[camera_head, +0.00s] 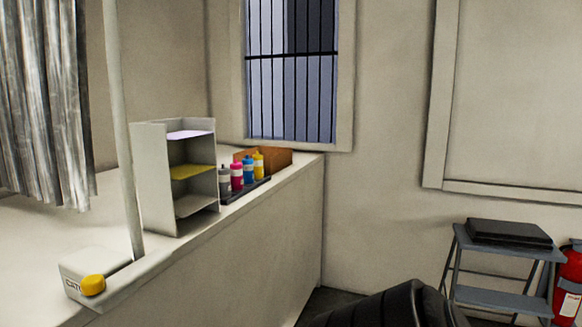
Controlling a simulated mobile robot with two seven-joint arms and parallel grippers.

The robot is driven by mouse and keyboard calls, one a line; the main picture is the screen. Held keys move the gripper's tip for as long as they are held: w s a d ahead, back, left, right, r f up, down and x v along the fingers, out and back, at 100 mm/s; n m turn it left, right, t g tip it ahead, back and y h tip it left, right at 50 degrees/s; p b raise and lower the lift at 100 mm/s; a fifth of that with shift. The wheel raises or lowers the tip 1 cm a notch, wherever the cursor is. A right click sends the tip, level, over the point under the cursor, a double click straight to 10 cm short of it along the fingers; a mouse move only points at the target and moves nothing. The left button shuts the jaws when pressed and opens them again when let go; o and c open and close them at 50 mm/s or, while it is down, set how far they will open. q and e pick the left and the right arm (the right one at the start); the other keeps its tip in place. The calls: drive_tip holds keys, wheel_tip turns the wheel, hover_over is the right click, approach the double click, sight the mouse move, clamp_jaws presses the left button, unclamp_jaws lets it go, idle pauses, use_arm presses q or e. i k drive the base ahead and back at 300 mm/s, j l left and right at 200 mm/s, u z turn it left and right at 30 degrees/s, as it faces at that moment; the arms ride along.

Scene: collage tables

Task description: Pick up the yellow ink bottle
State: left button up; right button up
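The yellow ink bottle (258,164) stands upright at the far end of a row of bottles on the pale counter (290,200). A blue bottle (248,169), a magenta bottle (237,177) and a grey bottle (224,182) stand beside it, nearer to me. The bottles stand in a thin dark tray (247,191). Neither of my grippers is in view.
A small shelf unit (157,180) stands left of the bottles, and a brown box (278,158) is behind them. A pale box with a yellow part (93,285) sits at the near left by a post (123,130). A step stool (505,255) and fire extinguisher (571,285) are at right.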

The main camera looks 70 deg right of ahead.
sight(257, 159)
drive_tip(key=z, duration=2.15)
drive_tip(key=i+l+u, duration=0.1)
drive_tip(key=u, duration=0.35)
drive_tip(key=i+l+u, duration=0.15)
drive_tip(key=u, duration=0.3)
drive_tip(key=i+l+u, duration=0.1)
drive_tip(key=u, duration=0.3)
drive_tip(key=i+l+u, duration=0.2)
drive_tip(key=l, duration=0.25)
drive_tip(key=l+u, duration=0.25)
drive_tip(key=l, duration=0.25)
drive_tip(key=i+l, duration=0.1)
drive_tip(key=l, duration=0.35)
drive_tip(key=l+u, duration=0.1)
drive_tip(key=l, duration=0.35)
drive_tip(key=i, duration=0.05)
